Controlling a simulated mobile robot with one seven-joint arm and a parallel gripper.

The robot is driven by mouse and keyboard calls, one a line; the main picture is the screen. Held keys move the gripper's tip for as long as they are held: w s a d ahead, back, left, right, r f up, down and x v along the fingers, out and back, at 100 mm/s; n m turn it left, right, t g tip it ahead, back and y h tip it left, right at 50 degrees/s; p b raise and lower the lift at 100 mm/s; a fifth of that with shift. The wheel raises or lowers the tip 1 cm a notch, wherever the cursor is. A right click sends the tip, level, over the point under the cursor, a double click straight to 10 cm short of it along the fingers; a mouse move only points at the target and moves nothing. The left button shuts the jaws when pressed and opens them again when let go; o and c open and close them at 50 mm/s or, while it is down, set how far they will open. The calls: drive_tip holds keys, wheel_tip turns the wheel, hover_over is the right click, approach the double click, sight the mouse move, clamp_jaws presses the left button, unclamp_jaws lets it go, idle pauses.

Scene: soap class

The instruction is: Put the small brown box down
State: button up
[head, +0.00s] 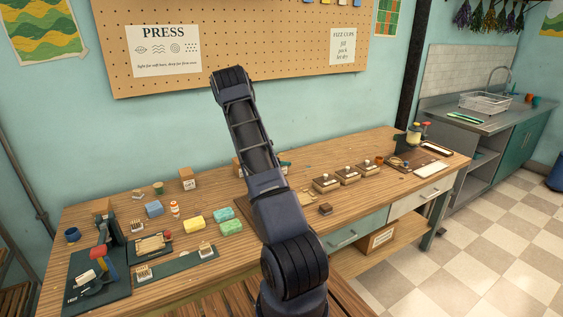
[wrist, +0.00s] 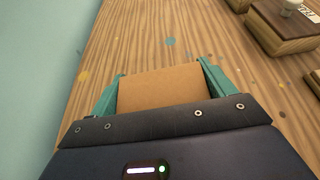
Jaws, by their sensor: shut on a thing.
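The small brown box (wrist: 158,88) is between the two teal fingers of my gripper (wrist: 162,69) in the wrist view. The gripper is shut on it, one finger against each side. The wooden table top (wrist: 140,40) shows beyond the box; whether the box touches it or hangs above it I cannot tell. In the head view my arm hides most of the gripper and the held box; only a bit of teal shows to the right of the arm, over the back of the table (head: 105,208).
Wooden blocks with knobs (head: 326,183) stand right of my arm; one (wrist: 285,25) is at the wrist view's upper right. A small brown block (head: 325,209) lies nearer the front. Soap bars (head: 194,223) and a press (head: 98,270) are on the left. The wall (wrist: 45,50) is close.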

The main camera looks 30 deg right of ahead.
drive_tip(key=shift+f, duration=0.3)
drive_tip(key=o, duration=1)
drive_tip(key=shift+c, duration=0.2)
